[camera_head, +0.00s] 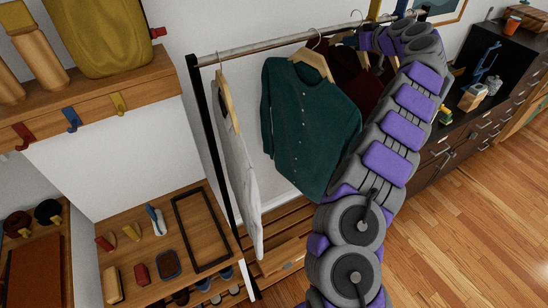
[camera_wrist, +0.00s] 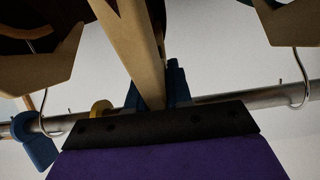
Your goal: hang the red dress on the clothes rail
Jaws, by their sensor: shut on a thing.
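The clothes rail (camera_head: 270,46) runs along the wall and also crosses the wrist view (camera_wrist: 230,97). The dark red dress (camera_head: 348,72) is at the rail on a wooden hanger, partly hidden behind a green cardigan (camera_head: 305,120) and my arm. My gripper (camera_wrist: 155,92) is at the rail, its blue fingers shut on a wooden hanger (camera_wrist: 140,45). In the head view my arm largely hides the gripper. I cannot tell whether the held hanger's hook rests on the rail. The garment on it is not clear in the wrist view.
A pale garment (camera_head: 238,170) hangs at the rail's left end. Other hangers hook over the rail at the left (camera_wrist: 35,70) and right (camera_wrist: 292,30) of the held one. A dark dresser (camera_head: 480,125) stands right. A wooden shelf (camera_head: 150,245) is at lower left. Wood floor (camera_head: 460,220) is clear.

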